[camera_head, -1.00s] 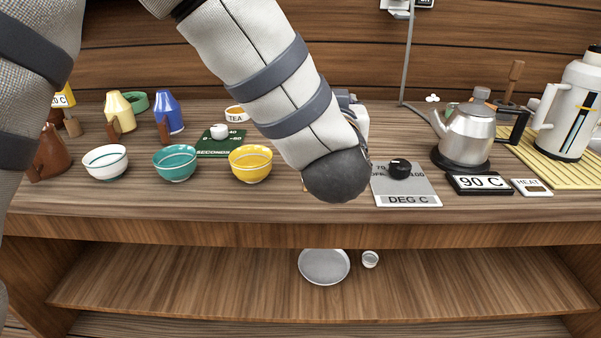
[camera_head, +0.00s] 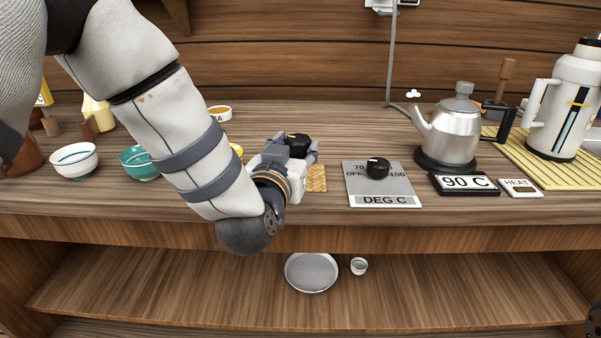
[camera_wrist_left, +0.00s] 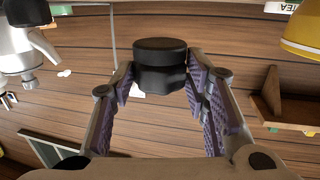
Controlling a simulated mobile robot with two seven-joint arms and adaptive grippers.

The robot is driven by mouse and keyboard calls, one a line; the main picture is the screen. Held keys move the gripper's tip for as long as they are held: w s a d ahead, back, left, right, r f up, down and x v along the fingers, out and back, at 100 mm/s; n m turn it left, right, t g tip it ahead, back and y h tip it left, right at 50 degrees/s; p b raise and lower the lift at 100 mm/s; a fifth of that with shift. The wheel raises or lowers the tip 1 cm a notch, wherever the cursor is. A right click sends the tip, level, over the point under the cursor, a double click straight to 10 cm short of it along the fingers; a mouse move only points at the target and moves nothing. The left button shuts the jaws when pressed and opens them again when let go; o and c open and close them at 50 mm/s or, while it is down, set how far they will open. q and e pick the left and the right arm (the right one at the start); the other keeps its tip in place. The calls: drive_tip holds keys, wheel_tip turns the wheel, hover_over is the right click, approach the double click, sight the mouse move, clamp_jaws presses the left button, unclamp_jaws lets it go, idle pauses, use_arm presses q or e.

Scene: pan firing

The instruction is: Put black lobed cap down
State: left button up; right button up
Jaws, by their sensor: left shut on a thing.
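The black lobed cap (camera_head: 298,141) is in my left gripper (camera_head: 300,152), at the middle of the counter in the head view. In the left wrist view, the cap (camera_wrist_left: 160,68) sits between the purple-padded fingers of my left gripper (camera_wrist_left: 160,84), which is shut on it. The cap shows a round disc top over a narrower lobed body. In the head view the gripper hides part of the cap, and I cannot tell how high it is above the counter.
A small tan woven mat (camera_head: 316,178) lies partly behind the gripper. To the right are the DEG C plate (camera_head: 383,188) with its black knob (camera_head: 377,168), the steel kettle (camera_head: 455,130) and the 90 C sign (camera_head: 465,183). Bare counter (camera_head: 350,125) lies behind the gripper.

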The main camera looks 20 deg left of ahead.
use_arm(q)
drive_tip(key=shift+w+f, duration=0.7)
drive_tip(key=shift+f, duration=0.1)
wheel_tip(320, 180, down, 3)
drive_tip(key=shift+w+f+b, duration=0.15)
drive_tip(key=shift+f+b, duration=0.05)
drive_tip(key=shift+b, duration=0.25)
drive_tip(key=shift+r, duration=0.15)
drive_tip(key=o, duration=1.3)
drive_tip(key=shift+f, duration=0.2)
drive_tip(key=shift+c, duration=0.2)
use_arm(e)
drive_tip(key=shift+s+f, duration=0.5)
drive_tip(key=shift+f, duration=0.1)
